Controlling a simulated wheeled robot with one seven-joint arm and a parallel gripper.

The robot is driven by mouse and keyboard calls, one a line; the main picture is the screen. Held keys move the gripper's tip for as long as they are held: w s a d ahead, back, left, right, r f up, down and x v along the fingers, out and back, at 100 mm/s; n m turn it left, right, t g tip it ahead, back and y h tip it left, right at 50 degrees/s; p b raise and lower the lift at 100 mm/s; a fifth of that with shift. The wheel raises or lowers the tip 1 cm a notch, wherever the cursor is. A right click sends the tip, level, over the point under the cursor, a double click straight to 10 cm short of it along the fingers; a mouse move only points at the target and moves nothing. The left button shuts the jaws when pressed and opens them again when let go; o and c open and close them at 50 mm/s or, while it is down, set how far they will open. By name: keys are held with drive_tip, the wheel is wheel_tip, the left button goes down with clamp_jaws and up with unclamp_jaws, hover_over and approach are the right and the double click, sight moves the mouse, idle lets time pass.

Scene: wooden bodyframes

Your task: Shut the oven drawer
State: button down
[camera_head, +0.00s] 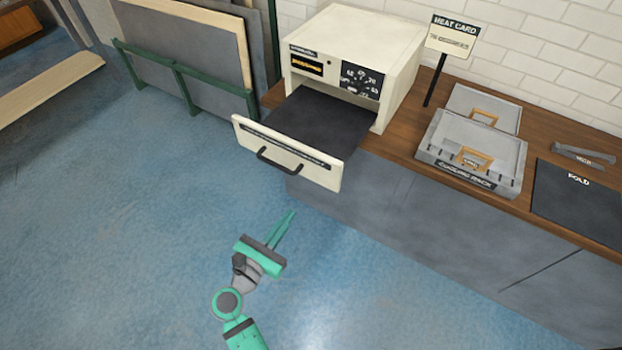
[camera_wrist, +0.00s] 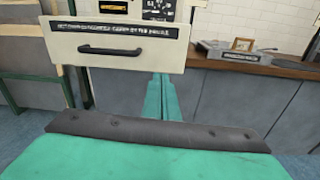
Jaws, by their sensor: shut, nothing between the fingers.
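The cream oven (camera_head: 352,55) stands on the wooden counter against the wall. Its drawer (camera_head: 286,152) is pulled far out over the counter's front edge, with a dark flat inside and a black handle (camera_head: 294,160) on its cream front. My gripper (camera_head: 288,222) is below and in front of the drawer, apart from it, with its green fingers together and empty. In the wrist view the drawer front (camera_wrist: 118,42) with its handle (camera_wrist: 113,51) is ahead, up and left of my fingertips (camera_wrist: 162,82).
A grey case (camera_head: 470,150) and a black fold mat (camera_head: 580,203) lie on the counter to the right. A heat card sign (camera_head: 452,36) stands beside the oven. A green rack with panels (camera_head: 190,55) stands left. The blue floor (camera_head: 120,240) is clear in front.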

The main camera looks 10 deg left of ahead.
drive_tip(key=r, duration=0.2)
approach(317, 171)
drive_tip(key=shift+h, duration=0.4)
drive_tip(key=x, duration=0.6)
drive_tip(key=shift+w+a+f, duration=0.1)
drive_tip(key=shift+w+f, duration=0.05)
drive_tip(key=shift+w, duration=0.1)
